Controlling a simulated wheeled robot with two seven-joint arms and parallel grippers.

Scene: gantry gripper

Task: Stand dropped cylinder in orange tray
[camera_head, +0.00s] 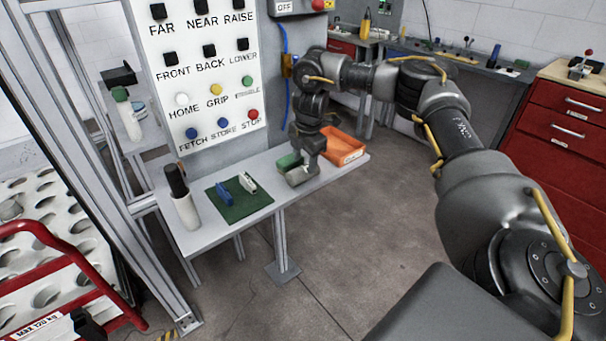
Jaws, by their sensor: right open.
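The orange tray (347,157) sits at the right end of the narrow grey shelf below the button panel. My right gripper (302,176) hangs down over the shelf, just left of the tray, and is open. Beside it is a small green item (288,161), partly covered by the gripper; I cannot tell what it is. I cannot pick out a dropped cylinder lying on the shelf or the floor. The inside of the tray is partly hidden by my wrist. My left gripper does not show.
A white holder with a black-topped item (187,212) stands at the shelf's left end. A green mat (240,207) carries a blue and a white piece. The button panel (205,75) rises behind. A red-railed rack (45,245) is at left. The floor in front is clear.

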